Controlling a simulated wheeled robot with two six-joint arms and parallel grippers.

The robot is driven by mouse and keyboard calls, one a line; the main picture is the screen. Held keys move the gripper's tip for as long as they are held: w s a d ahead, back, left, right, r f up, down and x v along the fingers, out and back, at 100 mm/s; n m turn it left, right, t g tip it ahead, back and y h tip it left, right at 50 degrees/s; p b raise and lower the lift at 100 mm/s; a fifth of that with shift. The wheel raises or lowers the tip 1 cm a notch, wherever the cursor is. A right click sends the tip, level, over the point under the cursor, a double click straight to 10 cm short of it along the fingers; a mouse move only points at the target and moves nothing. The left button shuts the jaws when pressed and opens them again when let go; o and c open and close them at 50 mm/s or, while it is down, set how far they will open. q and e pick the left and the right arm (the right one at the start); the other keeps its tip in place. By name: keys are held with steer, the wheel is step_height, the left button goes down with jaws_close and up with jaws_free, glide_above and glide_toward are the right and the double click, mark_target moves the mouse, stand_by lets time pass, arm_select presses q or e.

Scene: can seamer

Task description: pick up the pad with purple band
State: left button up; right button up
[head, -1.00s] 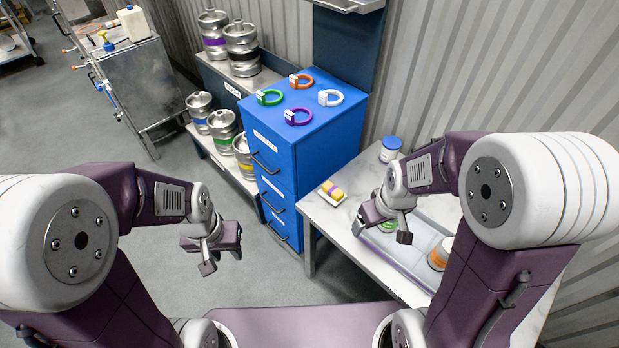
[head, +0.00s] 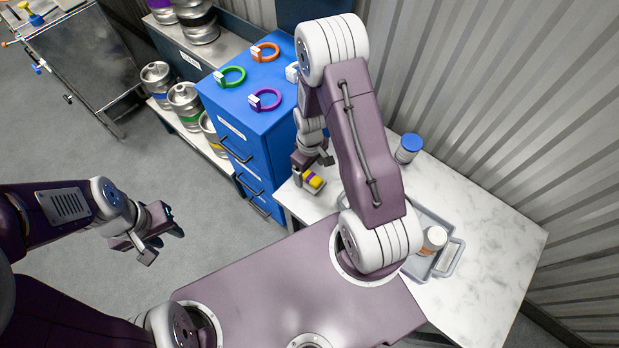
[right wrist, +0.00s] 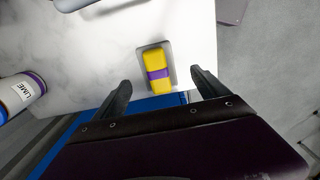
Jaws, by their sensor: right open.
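The pad with purple band (right wrist: 158,72) is a yellow block with a purple strip around its middle. It lies on a small grey tray (right wrist: 168,47) on the marble-topped table. In the head view the pad (head: 313,181) is at the table's left corner, partly behind my right gripper. My right gripper (right wrist: 160,93) is open and empty, its two fingers apart on either side of the pad's near end in the right wrist view; whether they are at its height I cannot tell. My left gripper (head: 157,238) hangs over the floor, away from the table; its jaw gap is unclear.
A blue cabinet (head: 255,125) with several coloured rings on top stands left of the table. A blue-lidded jar (head: 408,148) and a grey tray (head: 448,258) with an orange-labelled jar (head: 433,240) are on the table. The table's right part is clear.

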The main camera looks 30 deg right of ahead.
mark_target(311, 176)
steer(key=shift+w+f, duration=0.15)
steer(key=shift+f, duration=0.2)
step_height(311, 176, down, 5)
steer(key=shift+d+r, duration=0.1)
steer(key=shift+d, duration=0.05)
steer(key=shift+s, duration=0.2)
steer(key=c, duration=1.5)
step_height(311, 176, up, 10)
steer(key=shift+p, duration=0.35)
